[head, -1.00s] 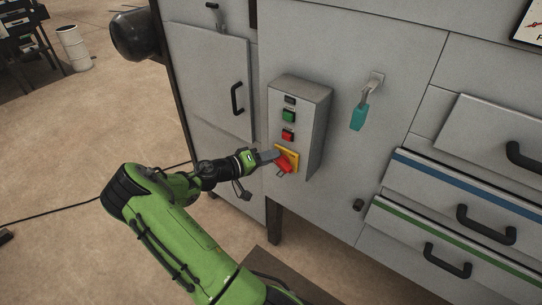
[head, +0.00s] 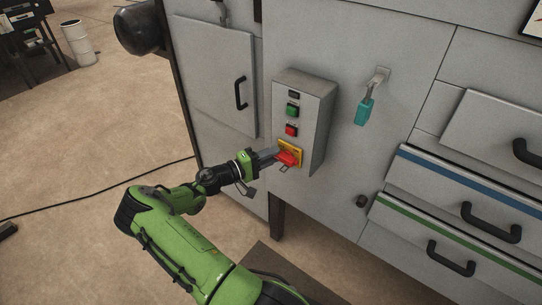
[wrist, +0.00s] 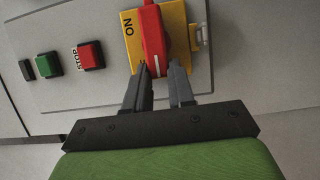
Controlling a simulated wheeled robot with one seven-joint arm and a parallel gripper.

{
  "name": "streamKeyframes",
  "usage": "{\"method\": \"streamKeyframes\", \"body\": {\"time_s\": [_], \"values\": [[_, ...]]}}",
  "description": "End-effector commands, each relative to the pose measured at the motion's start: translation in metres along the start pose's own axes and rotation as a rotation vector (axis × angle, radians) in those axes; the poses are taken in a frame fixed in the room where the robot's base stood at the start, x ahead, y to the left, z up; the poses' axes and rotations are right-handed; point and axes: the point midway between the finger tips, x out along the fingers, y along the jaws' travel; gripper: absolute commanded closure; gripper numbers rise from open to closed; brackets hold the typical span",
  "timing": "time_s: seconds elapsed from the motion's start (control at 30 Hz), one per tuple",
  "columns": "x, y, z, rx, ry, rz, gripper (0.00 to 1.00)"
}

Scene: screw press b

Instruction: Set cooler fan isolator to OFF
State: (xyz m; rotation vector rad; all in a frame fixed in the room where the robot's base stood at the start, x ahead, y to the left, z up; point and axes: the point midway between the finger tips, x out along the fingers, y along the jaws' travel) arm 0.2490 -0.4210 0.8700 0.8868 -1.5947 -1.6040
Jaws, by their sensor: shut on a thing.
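The isolator is a red rotary handle (head: 290,158) on a yellow plate (head: 298,148), low on a grey control box. In the wrist view the red handle (wrist: 153,32) lies between my fingertips, its end towards me, with a white line near that end. The word ON shows on the yellow plate (wrist: 133,46) on the side towards the buttons; no OFF label is readable. The handle lies across the line of buttons. My gripper (head: 276,155) reaches in from the left and is shut on the handle; it also shows in the wrist view (wrist: 161,68).
Above the isolator are a red STOP button (wrist: 90,55) and a green button (wrist: 48,64). A teal-tagged key or lever (head: 365,108) hangs to the right. Drawers with black handles (head: 490,222) stand further right; a cabinet door (head: 215,75) is left.

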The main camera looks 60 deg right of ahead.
Motion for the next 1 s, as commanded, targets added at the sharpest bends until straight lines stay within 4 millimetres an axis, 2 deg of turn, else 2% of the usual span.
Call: {"method": "streamKeyframes", "body": {"time_s": [0.37, 0.4, 0.53, 0.83, 0.93, 1.0], "values": [[0.0, -0.002, 0.0, -0.008, 0.001, -0.002, 1.0], [0.0, -0.002, 0.0, -0.008, 0.001, -0.002, 0.7], [0.0, -0.001, 0.0, -0.007, 0.001, -0.001, 0.51], [-0.003, -0.001, 0.0, -0.005, 0.001, 0.0, 0.51], [-0.017, 0.0, -0.001, -0.005, 0.005, -0.001, 0.51], [-0.034, 0.0, -0.001, -0.006, 0.007, -0.001, 0.51]]}}
